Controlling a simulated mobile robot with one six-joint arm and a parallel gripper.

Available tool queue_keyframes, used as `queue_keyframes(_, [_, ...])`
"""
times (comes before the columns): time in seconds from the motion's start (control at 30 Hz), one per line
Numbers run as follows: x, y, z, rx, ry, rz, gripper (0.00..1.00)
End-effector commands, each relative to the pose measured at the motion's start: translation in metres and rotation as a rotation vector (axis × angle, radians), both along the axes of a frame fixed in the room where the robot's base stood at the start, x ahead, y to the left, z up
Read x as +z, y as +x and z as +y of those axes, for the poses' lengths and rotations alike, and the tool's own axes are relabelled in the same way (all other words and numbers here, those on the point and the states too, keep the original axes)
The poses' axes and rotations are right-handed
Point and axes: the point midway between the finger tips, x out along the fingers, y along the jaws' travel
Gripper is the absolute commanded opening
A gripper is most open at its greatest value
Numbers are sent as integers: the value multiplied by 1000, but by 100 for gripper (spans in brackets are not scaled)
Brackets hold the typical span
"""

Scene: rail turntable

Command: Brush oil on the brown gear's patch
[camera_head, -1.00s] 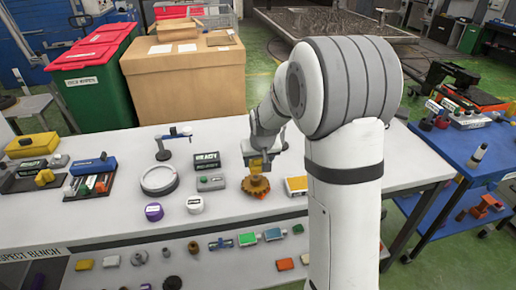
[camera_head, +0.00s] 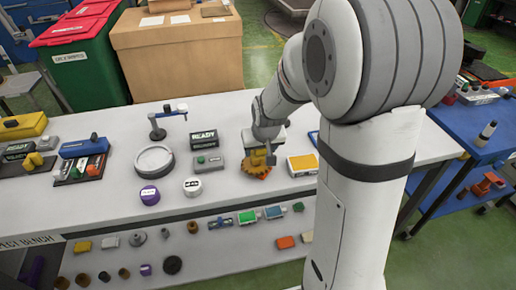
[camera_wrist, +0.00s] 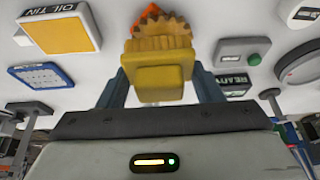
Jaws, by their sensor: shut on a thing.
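A brown toothed gear (camera_head: 253,161) with an orange patch (camera_head: 263,174) lies on the white bench. My gripper (camera_head: 268,152) is at the gear in the head view and partly hides it. In the wrist view my gripper (camera_wrist: 155,92) is shut on a yellow block (camera_wrist: 156,78), with a blue-grey finger on each side. The gear (camera_wrist: 158,22) shows just beyond the block, with its orange patch (camera_wrist: 148,14) partly hidden. I cannot tell whether the block touches the gear. The oil tin (camera_wrist: 62,28), yellow-topped with a white rim, stands beside it, also in the head view (camera_head: 303,163).
A READY sign (camera_head: 204,140) and a grey box with a green button (camera_head: 206,162) stand left of the gear. Further left are a round white dish (camera_head: 154,161) and a tool tray (camera_head: 80,168). A lower shelf (camera_head: 190,270) carries several small parts.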

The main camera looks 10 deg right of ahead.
Motion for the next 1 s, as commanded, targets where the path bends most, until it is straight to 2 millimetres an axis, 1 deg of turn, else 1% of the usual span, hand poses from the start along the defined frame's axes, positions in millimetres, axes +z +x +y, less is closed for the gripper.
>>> queue_keyframes(0.4, [-3, 0, 5, 11, 1, 0, 41])
queue_keyframes(0.57, [-15, 0, 5, 11, 1, 0, 41])
queue_keyframes(0.9, [-48, 0, 5, 11, 0, -1, 41])
queue_keyframes(1.0, [-55, 0, 5, 11, 0, -1, 41])
